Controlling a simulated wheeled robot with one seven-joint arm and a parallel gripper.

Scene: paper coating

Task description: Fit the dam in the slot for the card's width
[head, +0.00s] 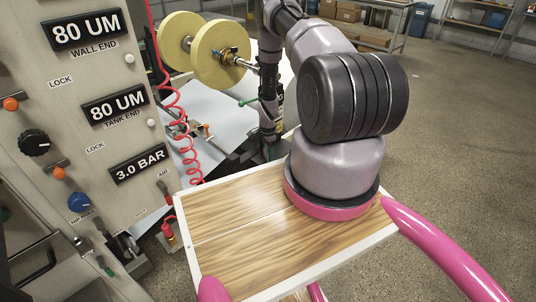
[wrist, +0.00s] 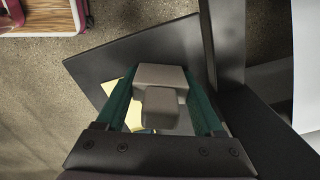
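In the wrist view a grey metal block with a smaller raised grip, which I take to be the dam (wrist: 160,76), sits between the teal fingers of my gripper (wrist: 162,95). The fingers press on both its sides. The dam is above a dark flat plate (wrist: 95,65); I cannot tell whether it touches it. Yellow patches, perhaps the card (wrist: 110,87), show behind and beside the dam. No slot can be made out. In the head view my arm reaches down beside the machine, and the gripper tips and dam are hidden.
A dark bar (wrist: 228,42) runs right of the gripper, with a pale sheet (wrist: 307,60) beyond. In the head view stand a control panel (head: 95,140) at left, yellow-ended rolls (head: 215,55) and a red coiled hose (head: 178,120). Open floor lies at right.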

